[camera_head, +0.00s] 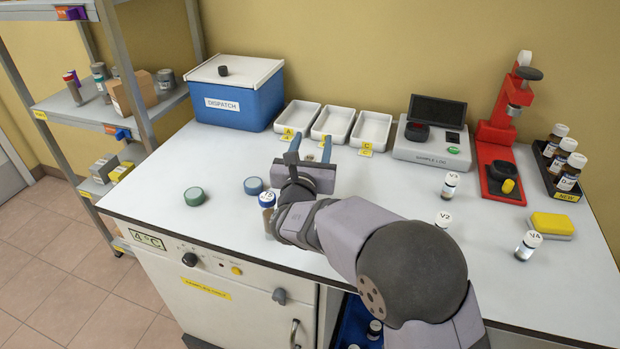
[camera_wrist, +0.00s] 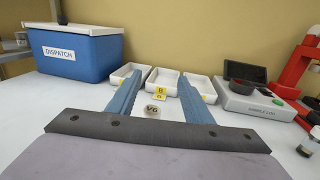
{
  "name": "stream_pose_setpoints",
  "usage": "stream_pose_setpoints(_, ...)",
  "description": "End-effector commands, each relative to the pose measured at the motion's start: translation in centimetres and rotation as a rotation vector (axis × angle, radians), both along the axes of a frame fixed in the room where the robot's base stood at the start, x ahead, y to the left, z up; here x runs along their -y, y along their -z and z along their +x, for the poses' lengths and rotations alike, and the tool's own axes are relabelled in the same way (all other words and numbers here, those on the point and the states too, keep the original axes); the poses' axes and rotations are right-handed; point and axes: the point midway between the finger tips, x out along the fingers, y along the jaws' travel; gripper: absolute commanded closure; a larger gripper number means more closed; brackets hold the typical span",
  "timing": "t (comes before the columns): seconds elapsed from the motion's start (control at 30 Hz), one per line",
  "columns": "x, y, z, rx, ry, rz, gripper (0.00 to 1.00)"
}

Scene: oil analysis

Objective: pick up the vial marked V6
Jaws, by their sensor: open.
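The vial V6 (camera_wrist: 152,110) shows its round pale cap, marked V6, in the wrist view. The cap lies between my two blue fingers in that picture, nearer the left one, with a gap on each side. Its body is hidden or too small to tell. My gripper (camera_head: 312,139) is open, with its fingers pointing away toward the trays at the back of the bench. Its fingers also show in the wrist view (camera_wrist: 160,80). In the head view my gripper mostly hides V6.
A brown blue-capped vial (camera_head: 267,216) stands beside my wrist. Two loose caps (camera_head: 194,196) (camera_head: 253,186) lie to the left. White trays (camera_head: 372,130), the blue dispatch box (camera_head: 238,100) and the sample logger (camera_head: 432,145) stand behind. Vials V2 (camera_head: 443,220) and V4 (camera_head: 528,245) stand right.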

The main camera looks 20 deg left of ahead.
Motion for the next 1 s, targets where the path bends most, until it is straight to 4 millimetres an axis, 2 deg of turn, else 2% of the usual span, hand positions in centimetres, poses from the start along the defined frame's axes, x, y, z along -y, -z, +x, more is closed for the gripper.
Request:
stream_pose_setpoints(0.1,-0.8,0.0,-0.2,0.014,-0.019,-0.013,0.54)
stream_pose_setpoints(0.27,-0.8,0.4,-0.2,0.014,-0.019,-0.015,0.54)
stream_pose_setpoints(0.63,-0.7,4.9,-0.2,0.011,-0.019,-0.015,0.54)
stream_pose_setpoints(1.0,-0.7,6.1,-0.1,0.011,-0.017,-0.012,0.54)
